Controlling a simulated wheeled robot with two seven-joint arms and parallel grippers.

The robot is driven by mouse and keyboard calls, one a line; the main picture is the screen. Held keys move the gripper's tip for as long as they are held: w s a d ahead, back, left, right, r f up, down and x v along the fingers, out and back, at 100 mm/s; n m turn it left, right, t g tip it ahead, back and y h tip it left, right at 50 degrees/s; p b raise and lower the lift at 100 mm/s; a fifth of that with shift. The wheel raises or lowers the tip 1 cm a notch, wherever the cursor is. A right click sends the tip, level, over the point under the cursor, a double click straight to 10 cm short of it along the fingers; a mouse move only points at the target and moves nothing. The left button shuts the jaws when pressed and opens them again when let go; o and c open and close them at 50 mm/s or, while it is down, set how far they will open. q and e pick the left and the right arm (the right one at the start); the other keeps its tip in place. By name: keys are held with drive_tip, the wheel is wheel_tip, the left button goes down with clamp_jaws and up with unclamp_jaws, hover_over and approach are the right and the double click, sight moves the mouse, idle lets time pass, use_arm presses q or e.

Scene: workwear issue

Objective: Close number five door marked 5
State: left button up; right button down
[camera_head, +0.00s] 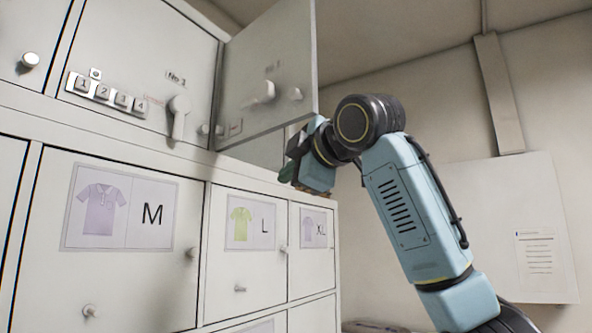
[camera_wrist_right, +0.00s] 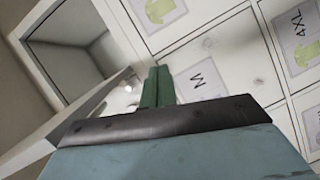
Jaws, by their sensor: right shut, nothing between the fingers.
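An open grey cabinet door (camera_head: 265,70) stands out from the upper row in the head view. It carries a pale handle and a small label too faint to read, so I cannot tell if it is marked 5. My right gripper (camera_head: 297,170) is shut and empty, just below and beside the door's free lower corner; I cannot tell if it touches. In the right wrist view, its green fingers (camera_wrist_right: 158,87) are together, beside a door edge and an open compartment (camera_wrist_right: 68,55). My left gripper is not in view.
A closed upper door (camera_head: 135,60) has a row of buttons numbered 1 to 4 and a handle. Below are closed fronts with shirt labels M (camera_head: 120,210), L (camera_head: 250,222) and XL (camera_head: 313,228).

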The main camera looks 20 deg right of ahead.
sight(298, 104)
drive_tip(key=s+r+n+t+p, duration=0.1)
drive_tip(key=s+r+n+t, duration=0.15)
drive_tip(key=s+r, duration=1.05)
drive_tip(key=shift+n+g, duration=0.35)
drive_tip(key=shift+g, duration=0.1)
drive_tip(key=p+x, duration=0.1)
drive_tip(key=x, duration=0.2)
drive_tip(key=d+p+x, duration=0.1)
drive_tip(key=p+x, duration=0.1)
drive_tip(key=x, duration=0.1)
drive_tip(key=f+p+x, duration=0.1)
drive_tip(key=p+x, duration=0.1)
drive_tip(key=x, duration=0.1)
drive_tip(key=shift+w+d, duration=0.25)
drive_tip(key=shift+w, duration=0.3)
drive_tip(key=shift+w+d, duration=0.15)
drive_tip(key=shift+d, duration=0.35)
drive_tip(key=shift+a, duration=0.1)
